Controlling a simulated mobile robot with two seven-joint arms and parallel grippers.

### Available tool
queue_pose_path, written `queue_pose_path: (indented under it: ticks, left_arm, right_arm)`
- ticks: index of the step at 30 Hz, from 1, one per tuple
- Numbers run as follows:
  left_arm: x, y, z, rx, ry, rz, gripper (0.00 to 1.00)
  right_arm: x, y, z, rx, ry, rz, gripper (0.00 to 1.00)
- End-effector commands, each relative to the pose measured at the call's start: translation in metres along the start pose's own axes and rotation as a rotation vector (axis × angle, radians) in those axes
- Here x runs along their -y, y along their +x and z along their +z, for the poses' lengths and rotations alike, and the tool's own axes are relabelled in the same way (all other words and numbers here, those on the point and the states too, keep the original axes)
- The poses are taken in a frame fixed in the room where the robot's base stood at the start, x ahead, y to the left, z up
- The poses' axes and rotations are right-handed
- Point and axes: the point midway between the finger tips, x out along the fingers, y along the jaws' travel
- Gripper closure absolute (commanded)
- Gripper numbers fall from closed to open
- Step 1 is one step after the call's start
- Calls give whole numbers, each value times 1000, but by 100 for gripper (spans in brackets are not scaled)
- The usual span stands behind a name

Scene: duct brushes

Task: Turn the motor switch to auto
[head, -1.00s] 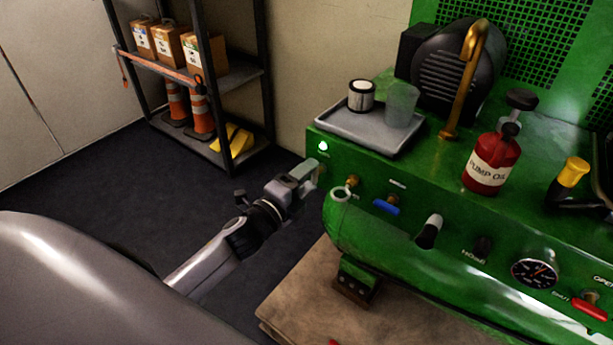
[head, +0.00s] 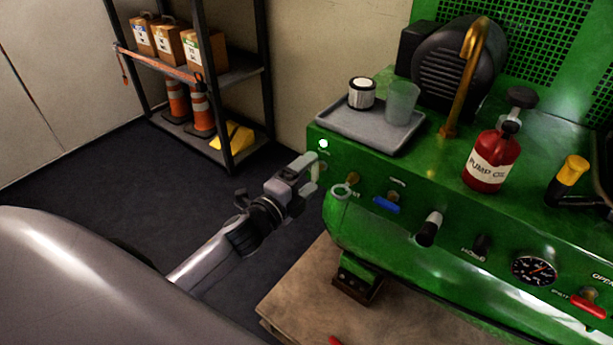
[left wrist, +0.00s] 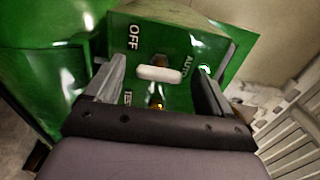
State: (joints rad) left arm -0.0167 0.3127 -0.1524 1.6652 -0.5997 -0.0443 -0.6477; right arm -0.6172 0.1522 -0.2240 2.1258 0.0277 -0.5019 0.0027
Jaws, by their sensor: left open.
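The motor switch is a white bar knob (left wrist: 159,75) on the green panel (left wrist: 225,45), seen in the left wrist view. The labels OFF, AUTO and TEST are printed around it. The bar lies nearly level in that view, with its right end near AUTO; I cannot tell which end is the pointer. My left gripper (left wrist: 158,67) is open, with one finger on each side of the knob and gaps visible. In the head view, my left gripper (head: 306,177) is at the machine's left end and hides most of the switch. My right gripper is not in view.
A lit green lamp (head: 323,144) is just above the gripper. A pale ring (head: 342,191), a blue-handled valve (head: 386,205) and a black-and-white knob (head: 429,229) are to the right. A grey tray (head: 370,132) is on top. The floor (head: 120,190) to the left is clear.

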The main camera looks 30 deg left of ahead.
Motion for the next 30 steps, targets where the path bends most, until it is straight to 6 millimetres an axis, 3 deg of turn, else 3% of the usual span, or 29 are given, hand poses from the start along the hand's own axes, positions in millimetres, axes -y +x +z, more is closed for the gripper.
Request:
queue_pose_path:
  ticks: [5,18,30]
  left_arm:
    - [0,-9,0,0,0,2,17]
    - [0,-63,0,1,-1,1,17]
    - [0,-72,0,0,0,0,17]
  right_arm:
    - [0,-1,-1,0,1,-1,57]
    - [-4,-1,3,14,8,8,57]
    - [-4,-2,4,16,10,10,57]
